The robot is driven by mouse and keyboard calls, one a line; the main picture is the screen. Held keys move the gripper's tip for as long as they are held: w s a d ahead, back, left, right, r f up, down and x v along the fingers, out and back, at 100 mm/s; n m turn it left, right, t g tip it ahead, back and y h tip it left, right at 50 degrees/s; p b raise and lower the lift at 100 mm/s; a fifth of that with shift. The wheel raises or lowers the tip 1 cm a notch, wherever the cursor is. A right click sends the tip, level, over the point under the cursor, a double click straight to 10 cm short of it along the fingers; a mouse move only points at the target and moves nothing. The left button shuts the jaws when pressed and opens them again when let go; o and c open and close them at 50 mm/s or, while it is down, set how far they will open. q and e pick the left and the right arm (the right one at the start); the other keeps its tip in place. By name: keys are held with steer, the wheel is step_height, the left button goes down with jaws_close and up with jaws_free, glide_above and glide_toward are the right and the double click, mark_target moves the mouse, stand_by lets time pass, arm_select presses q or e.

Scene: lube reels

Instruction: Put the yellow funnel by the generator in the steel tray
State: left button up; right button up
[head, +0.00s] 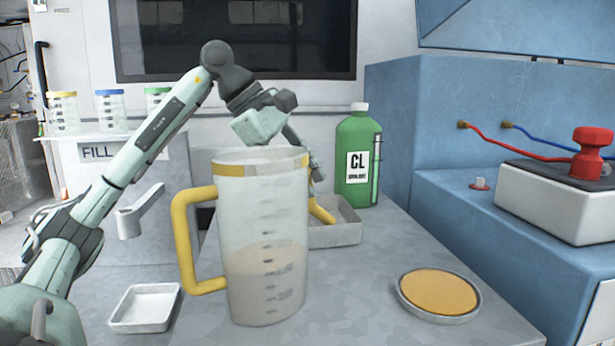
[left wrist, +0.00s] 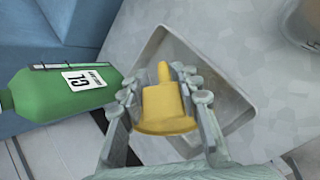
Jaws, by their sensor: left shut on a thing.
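My left gripper (head: 314,178) reaches over behind the large jug, partly hidden by it. In the left wrist view the gripper (left wrist: 161,88) is shut on the yellow funnel (left wrist: 165,110), with a finger on each side and its narrow spout pointing away from the wrist. In the head view part of the funnel (head: 321,211) shows past the jug's right edge. The steel tray (head: 345,237) is a shallow square tray there, and the funnel is over it; the tray (left wrist: 238,105) also shows in the left wrist view. Any contact between them is unclear. My right gripper is not in view.
A large clear jug (head: 262,230) with a yellow handle stands in front of the tray. A green CL bottle (head: 356,160) stands behind it. A round dish (head: 440,293) lies right, a small empty tray (head: 146,308) front left. A blue cabinet (head: 385,125) bounds the right.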

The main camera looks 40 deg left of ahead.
arm_select(q)
steer(key=o, duration=1.3)
steer(key=shift+c, duration=0.2)
steer(key=shift+r, duration=5)
